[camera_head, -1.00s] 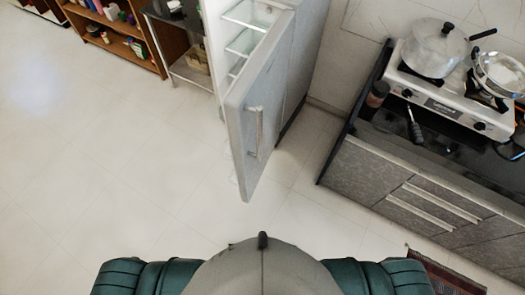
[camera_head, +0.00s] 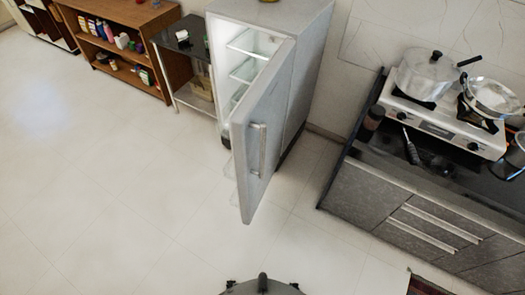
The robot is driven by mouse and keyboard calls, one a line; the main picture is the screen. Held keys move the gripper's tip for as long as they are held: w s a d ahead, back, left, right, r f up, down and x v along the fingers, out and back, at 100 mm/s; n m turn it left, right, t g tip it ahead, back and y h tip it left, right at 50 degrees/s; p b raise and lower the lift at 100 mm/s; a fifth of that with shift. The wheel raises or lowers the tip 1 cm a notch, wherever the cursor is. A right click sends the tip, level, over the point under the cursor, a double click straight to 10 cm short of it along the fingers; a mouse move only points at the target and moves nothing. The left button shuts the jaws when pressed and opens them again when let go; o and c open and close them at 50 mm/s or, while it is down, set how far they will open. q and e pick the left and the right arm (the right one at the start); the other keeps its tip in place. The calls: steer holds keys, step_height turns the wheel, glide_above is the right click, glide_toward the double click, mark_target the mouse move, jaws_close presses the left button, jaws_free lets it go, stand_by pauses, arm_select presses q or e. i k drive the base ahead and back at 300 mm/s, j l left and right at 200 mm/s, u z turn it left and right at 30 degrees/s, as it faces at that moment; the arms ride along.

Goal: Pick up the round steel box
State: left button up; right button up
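No object is clearly a round steel box. A lidded round metal pot (camera_head: 427,77) with a dark handle stands on the left burner of the stove. An open round shiny metal pan (camera_head: 490,97) sits on the right burner. A dark round metallic vessel (camera_head: 509,157) is cut off by the right edge, so I cannot tell what it is. Neither of my grippers is in view.
A white stove (camera_head: 440,119) stands on a dark counter (camera_head: 390,143) with grey cabinets below. A fridge (camera_head: 297,75) has its door (camera_head: 262,150) wide open into the room. A shelf (camera_head: 118,42) is at the upper left. The floor (camera_head: 110,190) at left is clear.

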mark_target(180, 36)
steer(key=j+u, duration=0.2)
steer(key=i+j+u, duration=0.45)
steer(key=i+j, duration=0.25)
steer(key=j, duration=0.35)
steer(key=i+j+u, duration=0.4)
steer(key=i+j, duration=0.4)
